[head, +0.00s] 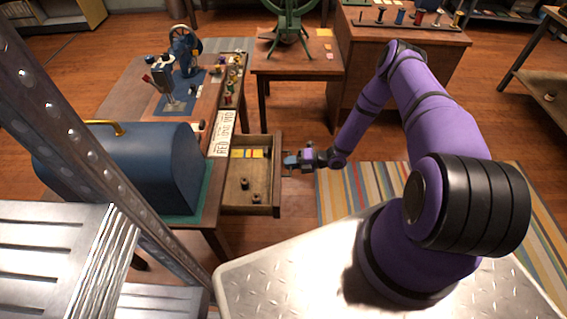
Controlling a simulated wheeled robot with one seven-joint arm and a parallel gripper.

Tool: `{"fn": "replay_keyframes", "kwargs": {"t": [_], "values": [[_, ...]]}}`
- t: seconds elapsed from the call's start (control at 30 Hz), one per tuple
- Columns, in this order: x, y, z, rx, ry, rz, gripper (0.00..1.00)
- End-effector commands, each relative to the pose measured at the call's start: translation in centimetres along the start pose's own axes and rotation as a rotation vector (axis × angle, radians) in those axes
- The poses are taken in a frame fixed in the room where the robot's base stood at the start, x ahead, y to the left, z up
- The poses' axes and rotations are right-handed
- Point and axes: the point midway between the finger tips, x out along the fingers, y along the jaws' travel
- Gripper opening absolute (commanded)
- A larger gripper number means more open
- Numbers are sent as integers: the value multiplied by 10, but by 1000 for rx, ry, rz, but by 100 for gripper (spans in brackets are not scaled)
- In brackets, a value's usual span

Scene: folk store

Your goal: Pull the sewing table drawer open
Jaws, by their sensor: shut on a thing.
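The sewing table (139,75) stands at the left, with its drawer (241,210) pulled out to the right from under the top. The drawer's inside shows, with yellow and blue items at the back and small dark pieces nearer the front. My gripper (289,161) is at the drawer's outer front face, shut on what appears to be its handle (287,171). The handle is small and partly hidden by the fingers.
A blue sewing machine (184,50), spools and a blue domed case (130,165) with a gold handle sit on the table. A small table with a green device (289,28) stands behind. A metal ladder (85,120) crosses the left front. A striped rug (380,195) lies on the floor right of the drawer.

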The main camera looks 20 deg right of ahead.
Motion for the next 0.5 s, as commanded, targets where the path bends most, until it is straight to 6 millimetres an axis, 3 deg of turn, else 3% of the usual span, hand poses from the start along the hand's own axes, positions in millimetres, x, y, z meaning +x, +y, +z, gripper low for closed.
{"fn": "replay_keyframes", "kwargs": {"t": [0.33, 0.4, 0.47, 0.5], "values": [[-1, -1, 0, 1, 0, -2, 0], [-1, -1, 0, 1, 0, -2, 24], [-1, -1, 0, 1, 0, -2, 37], [-1, -1, 0, 1, 0, -1, 37]]}}
